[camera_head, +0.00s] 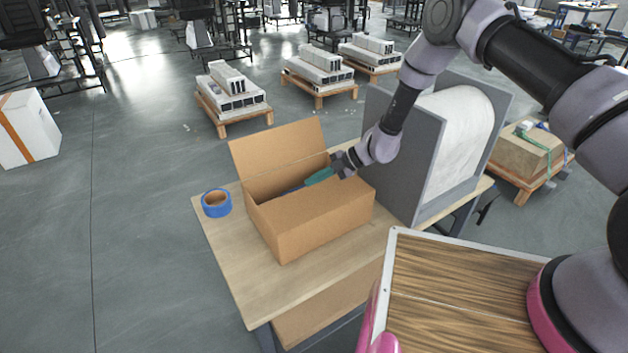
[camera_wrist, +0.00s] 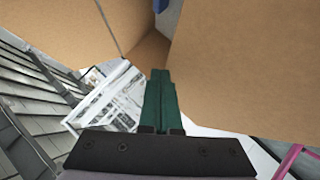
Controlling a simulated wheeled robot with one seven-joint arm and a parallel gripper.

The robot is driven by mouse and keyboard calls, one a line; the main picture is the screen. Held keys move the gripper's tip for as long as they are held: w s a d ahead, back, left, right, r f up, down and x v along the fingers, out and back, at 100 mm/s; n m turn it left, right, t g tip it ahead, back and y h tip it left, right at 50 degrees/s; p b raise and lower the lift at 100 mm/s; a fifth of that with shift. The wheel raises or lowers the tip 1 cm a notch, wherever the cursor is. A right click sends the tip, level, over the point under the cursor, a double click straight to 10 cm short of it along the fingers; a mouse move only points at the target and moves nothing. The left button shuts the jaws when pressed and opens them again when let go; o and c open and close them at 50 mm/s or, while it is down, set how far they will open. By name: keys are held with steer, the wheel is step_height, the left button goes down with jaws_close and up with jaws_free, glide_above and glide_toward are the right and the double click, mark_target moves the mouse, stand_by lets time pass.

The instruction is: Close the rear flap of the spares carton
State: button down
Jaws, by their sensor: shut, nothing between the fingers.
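The spares carton (camera_head: 283,246) is an open brown box on the wooden table. Its rear flap (camera_head: 278,147) stands up, leaning back at the far side. The near flap (camera_head: 315,213) lies folded over the near part of the top. My gripper (camera_head: 309,182) has green fingers, shut and empty, at the carton's opening between the two flaps, in front of the rear flap. In the wrist view the shut fingers (camera_wrist: 160,75) lie between two brown cardboard panels. I cannot tell whether the fingers touch the cardboard. The carton's inside is mostly hidden in the head view.
A blue tape roll (camera_head: 216,203) lies on the table (camera_head: 240,269) left of the carton. A grey-sided housing with a white curved body (camera_head: 462,125) stands close on the right, beside my arm. Loaded pallets (camera_head: 232,94) stand on the floor behind. Bare tabletop lies left and in front.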

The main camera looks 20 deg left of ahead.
steer(key=shift+r, duration=0.1)
steer(key=w+d+r+n+t, duration=0.15)
steer(key=d+r+n, duration=0.35)
steer(key=r, duration=0.9)
steer(key=w+d+r+n, duration=0.2)
steer(key=d+r+n, duration=0.2)
steer(key=r, duration=1)
steer(key=s+d+r+n+t+h, duration=0.2)
steer(key=d+r+n+h, duration=0.1)
steer(key=d+r+n, duration=0.85)
steer(key=s+d+r+n+t+h, duration=0.2)
steer(key=s+d+r+n, duration=0.2)
steer(key=d, duration=0.5)
steer(key=s+d+r+n+t+h, duration=0.1)
steer(key=s+d+r+n+t, duration=0.1)
steer(key=s+d+r+n, duration=0.2)
steer(key=s+d+r+n+t+h, duration=0.2)
steer(key=s+d+n, duration=0.6)
steer(key=d, duration=0.6)
step_height(320, 180, up, 2)
steer(key=shift+s+r+t+h, duration=0.3)
steer(key=shift+s+t, duration=0.25)
steer(key=shift+s, duration=0.35)
steer(key=shift+d, duration=0.1)
